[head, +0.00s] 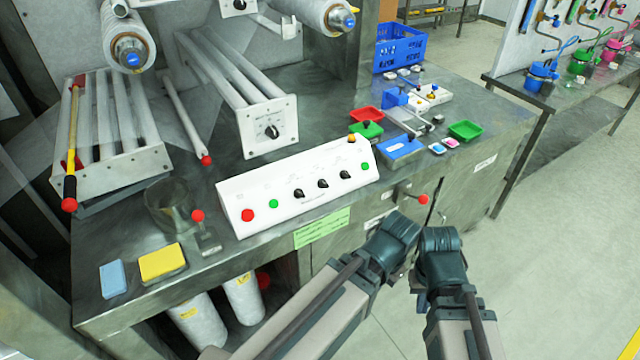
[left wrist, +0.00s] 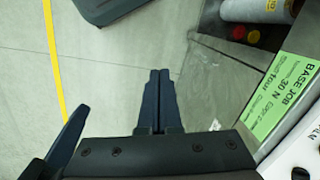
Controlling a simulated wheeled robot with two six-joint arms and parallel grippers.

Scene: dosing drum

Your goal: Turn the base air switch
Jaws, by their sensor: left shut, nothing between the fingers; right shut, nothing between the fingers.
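A white control panel (head: 300,189) stands on the metal bench with several black turn knobs (head: 322,184), a red button (head: 247,215) and green buttons. Its lettering is too small to read, so I cannot tell which control is the base air switch. A red-tipped lever (head: 424,199) sticks out at the bench's front edge. My left gripper (left wrist: 156,100) is shut and empty above the floor, in front of the bench; my arm hides it in the head view. My right gripper (head: 416,282) is mostly hidden by my own arm, shut and empty, in front of the bench.
Another red-tipped lever (head: 198,215), yellow block (head: 162,262) and blue block (head: 113,279) stand left. Rollers (head: 226,70) rise behind. Floor at right is clear.

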